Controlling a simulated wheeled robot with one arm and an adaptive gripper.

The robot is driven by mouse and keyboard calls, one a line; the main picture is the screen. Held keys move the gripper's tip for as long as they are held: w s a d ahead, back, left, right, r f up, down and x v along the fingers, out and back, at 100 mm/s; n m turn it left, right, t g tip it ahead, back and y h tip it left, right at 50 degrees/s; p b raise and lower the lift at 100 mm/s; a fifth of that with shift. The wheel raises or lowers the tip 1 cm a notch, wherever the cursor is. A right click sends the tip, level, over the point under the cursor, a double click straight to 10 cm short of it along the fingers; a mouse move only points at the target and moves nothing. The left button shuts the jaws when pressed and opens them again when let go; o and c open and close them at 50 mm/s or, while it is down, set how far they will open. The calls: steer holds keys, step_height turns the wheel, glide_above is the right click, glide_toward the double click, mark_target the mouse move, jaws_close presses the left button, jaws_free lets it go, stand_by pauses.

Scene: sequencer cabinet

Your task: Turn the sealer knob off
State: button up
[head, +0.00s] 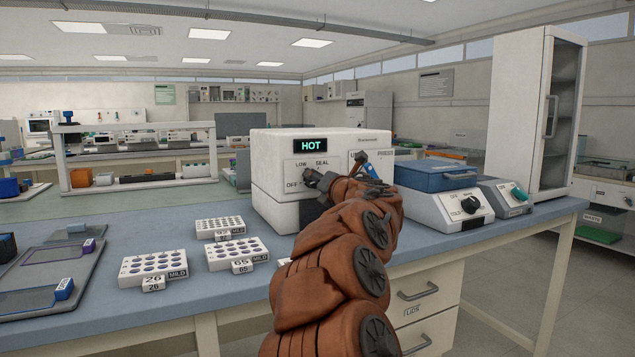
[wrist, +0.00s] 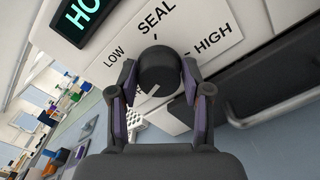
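The sealer (head: 275,205) is a white box on the blue bench, with a lit display (head: 310,146) reading HOT. Its black knob (wrist: 158,70) sits on the front panel below the SEAL label, with LOW to its left and HIGH to its right in the wrist view. The knob's white mark points down and left there. In the head view my brown arm partly covers the panel.
Right of the sealer stands a white unit with a blue lid (head: 436,174) and a black knob (head: 470,204), then a smaller box with a green knob (head: 519,192). White well racks (head: 238,252) stand left of my arm.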

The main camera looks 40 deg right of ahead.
steer(key=shift+o, duration=1.4)
steer(key=v, duration=1.2)
steer(key=shift+r, duration=0.1)
